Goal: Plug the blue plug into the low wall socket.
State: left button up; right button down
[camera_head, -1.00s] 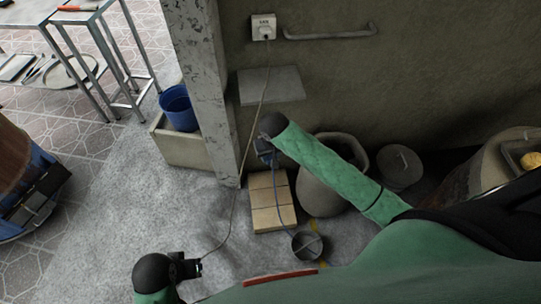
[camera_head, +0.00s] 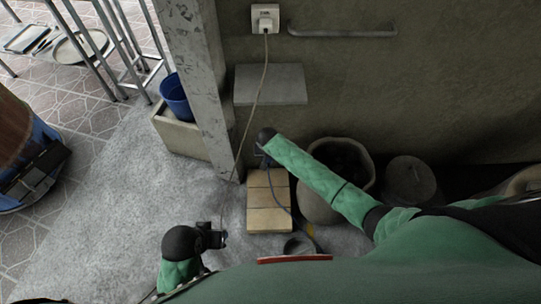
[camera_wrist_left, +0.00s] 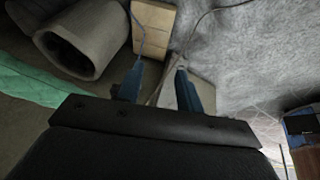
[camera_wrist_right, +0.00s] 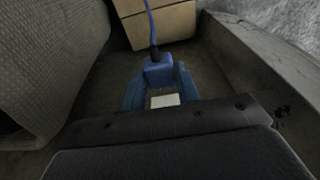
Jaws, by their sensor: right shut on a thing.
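The blue plug (camera_wrist_right: 158,73) is between the fingers of my right gripper (camera_wrist_right: 160,88), which is shut on it. A blue cord (camera_wrist_right: 151,22) runs away from the plug. In the head view my right gripper (camera_head: 262,158) is low by the wall, above the tan blocks, and mostly hides the plug. A small white square face (camera_wrist_right: 165,100) shows just below the plug in the right wrist view; I cannot tell if it is the low socket. My left gripper (camera_head: 218,238) is low over the floor; its fingers are apart in the left wrist view (camera_wrist_left: 156,85).
A wall socket (camera_head: 265,18) high up holds a pale cord (camera_head: 252,105) hanging past a grey shelf (camera_head: 270,85). A concrete pillar (camera_head: 200,80) stands left of my right gripper. Tan blocks (camera_head: 268,215), a large pot (camera_head: 318,200) and a small bowl (camera_head: 299,245) are close by.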

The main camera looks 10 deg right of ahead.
pick_arm(q)
jog(key=shift+s, duration=0.1)
jog(key=shift+d+f, duration=0.1)
pick_arm(e)
jog(key=shift+w, duration=0.1)
